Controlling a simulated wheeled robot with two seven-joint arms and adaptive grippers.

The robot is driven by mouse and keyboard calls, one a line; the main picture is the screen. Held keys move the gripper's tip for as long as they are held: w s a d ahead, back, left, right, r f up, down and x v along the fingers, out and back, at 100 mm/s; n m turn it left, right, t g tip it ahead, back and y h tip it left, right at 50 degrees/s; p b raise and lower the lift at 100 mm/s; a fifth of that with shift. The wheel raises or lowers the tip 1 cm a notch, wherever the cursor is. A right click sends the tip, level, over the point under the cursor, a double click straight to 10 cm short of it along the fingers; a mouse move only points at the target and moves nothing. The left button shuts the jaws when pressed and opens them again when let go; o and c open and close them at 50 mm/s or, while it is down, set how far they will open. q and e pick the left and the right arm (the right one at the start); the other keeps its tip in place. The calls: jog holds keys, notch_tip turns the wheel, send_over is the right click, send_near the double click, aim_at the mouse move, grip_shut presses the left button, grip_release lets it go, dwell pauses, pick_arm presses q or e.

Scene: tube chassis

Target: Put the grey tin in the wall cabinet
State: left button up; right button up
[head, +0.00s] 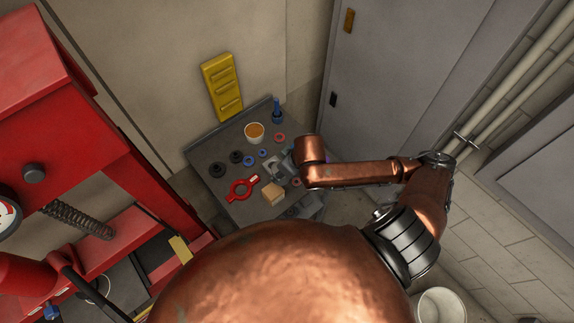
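My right arm comes in from the right and reaches over a small grey table (212,150). My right gripper (283,166) is a small grey shape just left of the copper wrist, low over the table's right part. Its fingers are too small and covered to tell whether they are open or shut. I cannot clearly pick out the grey tin; grey shapes near the gripper run together. A tall grey cabinet or door front (400,75) stands behind the table at right; I cannot tell whether it is the wall cabinet. My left gripper is out of view.
The table holds a cup with orange-brown contents (254,132), a blue bottle-like item (277,112), a red clamp-like part (241,188), a tan block (272,194) and several small rings. A red machine (60,130) stands left. A white bucket (440,305) is at lower right.

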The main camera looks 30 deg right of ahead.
jog(key=w+d+f, duration=0.4)
jog(key=d+f, duration=0.1)
jog(key=w+d+f, duration=0.2)
jog(key=d, duration=0.1)
jog(key=shift+f+b, duration=0.3)
jog(key=shift+f, duration=1.7)
jog(key=shift+f, duration=0.1)
jog(key=o, duration=1.3)
jog(key=shift+o, duration=0.2)
